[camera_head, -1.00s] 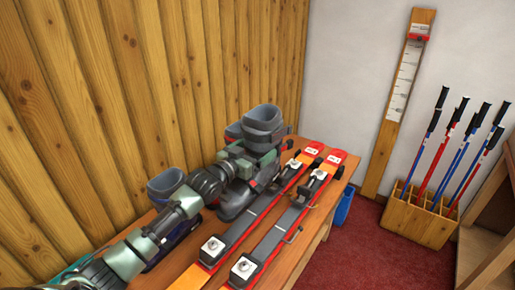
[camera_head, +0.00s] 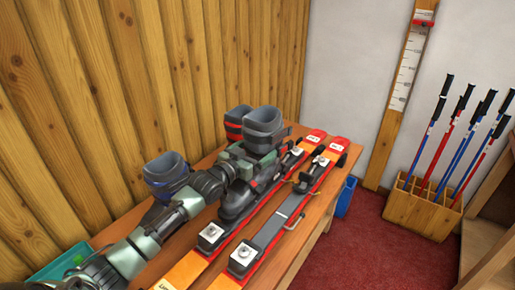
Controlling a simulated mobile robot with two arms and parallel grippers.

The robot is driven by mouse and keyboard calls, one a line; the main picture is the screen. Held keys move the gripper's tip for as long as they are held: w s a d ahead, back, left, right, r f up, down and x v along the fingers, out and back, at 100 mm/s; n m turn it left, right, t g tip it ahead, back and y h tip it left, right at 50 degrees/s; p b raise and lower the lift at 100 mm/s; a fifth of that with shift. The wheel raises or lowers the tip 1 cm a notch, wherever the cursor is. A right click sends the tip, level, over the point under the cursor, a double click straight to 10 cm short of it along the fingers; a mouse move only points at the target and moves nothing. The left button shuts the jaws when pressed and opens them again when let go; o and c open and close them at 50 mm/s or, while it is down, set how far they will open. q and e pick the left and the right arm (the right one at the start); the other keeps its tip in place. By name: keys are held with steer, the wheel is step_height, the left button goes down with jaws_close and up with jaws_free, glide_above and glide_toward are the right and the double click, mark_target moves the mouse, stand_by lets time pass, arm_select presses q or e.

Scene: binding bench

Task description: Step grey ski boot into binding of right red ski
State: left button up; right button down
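The grey ski boot (camera_head: 264,128) is upright, its dark foot (camera_head: 237,200) over or against the middle of the left ski. My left gripper (camera_head: 250,160) is shut on the boot's lower shaft; its fingers are partly hidden by the boot and my wrist. The right red ski (camera_head: 270,232) lies lengthwise on the bench, its binding bare, with one silver-topped binding piece (camera_head: 243,255) near and another (camera_head: 322,161) far. The left red ski (camera_head: 188,268) lies beside it, partly covered by the boot. My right gripper is not in view.
A blue-grey boot (camera_head: 166,170) stands left behind my arm, and a grey-and-red boot (camera_head: 235,118) behind the held one. A teal box (camera_head: 60,262) is at lower left. A blue bin (camera_head: 346,198) and a ski-pole rack (camera_head: 420,212) stand on the floor to the right.

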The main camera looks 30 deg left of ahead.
mark_target(257, 157)
arm_select(q)
steer(key=shift+r, duration=0.35)
steer(key=shift+r+p, duration=0.1)
steer(key=shift+p, duration=0.25)
stand_by(0.4)
steer(key=shift+f+b, duration=0.6)
steer(key=shift+f, duration=0.35)
steer(key=shift+s+f, duration=0.2)
steer(key=shift+f, duration=0.25)
steer(key=shift+f+b, duration=0.5)
steer(key=shift+f, duration=0.1)
steer(key=shift+w, duration=0.1)
steer(key=shift+r, duration=0.15)
